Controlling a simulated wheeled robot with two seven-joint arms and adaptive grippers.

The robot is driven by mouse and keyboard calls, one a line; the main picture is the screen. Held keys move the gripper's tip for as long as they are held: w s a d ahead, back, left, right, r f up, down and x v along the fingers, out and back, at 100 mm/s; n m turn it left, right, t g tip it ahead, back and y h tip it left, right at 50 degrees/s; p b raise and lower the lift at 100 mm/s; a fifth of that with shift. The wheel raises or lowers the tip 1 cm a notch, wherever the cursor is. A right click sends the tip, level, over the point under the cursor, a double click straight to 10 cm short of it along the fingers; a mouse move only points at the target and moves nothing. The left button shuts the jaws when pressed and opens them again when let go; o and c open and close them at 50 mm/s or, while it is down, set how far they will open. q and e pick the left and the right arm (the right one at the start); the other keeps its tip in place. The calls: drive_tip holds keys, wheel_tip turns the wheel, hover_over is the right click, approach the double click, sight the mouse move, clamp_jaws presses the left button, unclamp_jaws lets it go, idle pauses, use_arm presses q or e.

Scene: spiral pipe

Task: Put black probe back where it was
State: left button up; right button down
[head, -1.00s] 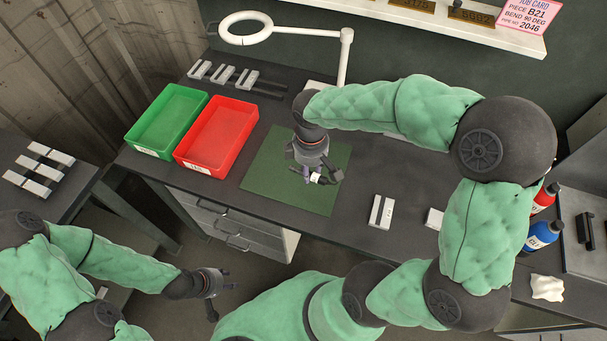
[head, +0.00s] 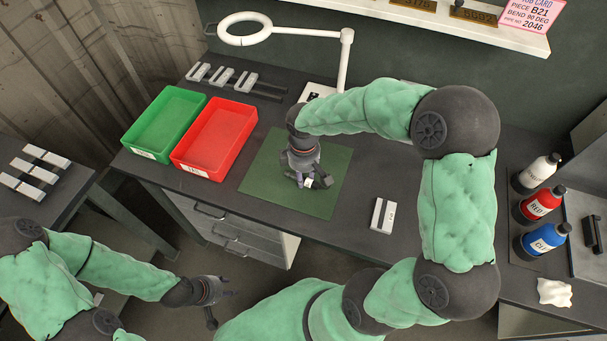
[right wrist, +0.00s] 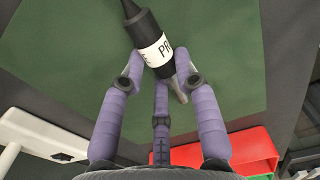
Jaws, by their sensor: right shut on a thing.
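The black probe (right wrist: 151,38) with a white label band shows in the right wrist view, between the fingertips of my right gripper (right wrist: 156,78). That gripper is shut on it. In the head view my right gripper (head: 310,180) is over the green mat (head: 328,198); the probe is mostly hidden there, with a small white patch at the fingers. I cannot tell whether the probe touches the mat. My left gripper (head: 222,300) is open and empty, low in front of the bench and away from the probe.
A green tray (head: 141,150) and a red tray (head: 186,164) stand left of the mat. A white lamp (head: 346,62) and a white plate (head: 327,92) are behind it. A grey block (head: 382,216) lies to the right. Several bottles (head: 541,205) stand at far right.

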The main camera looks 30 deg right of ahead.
drive_tip(key=c, duration=0.9)
unclamp_jaws()
drive_tip(key=shift+f, duration=0.1)
drive_tip(key=shift+f, duration=0.1)
drive_tip(key=r+p, duration=0.1)
drive_tip(key=r, duration=0.3)
drive_tip(key=r+p, duration=0.2)
drive_tip(key=r, duration=0.3)
drive_tip(key=shift+a+r, duration=0.2)
drive_tip(key=shift+r, duration=0.75)
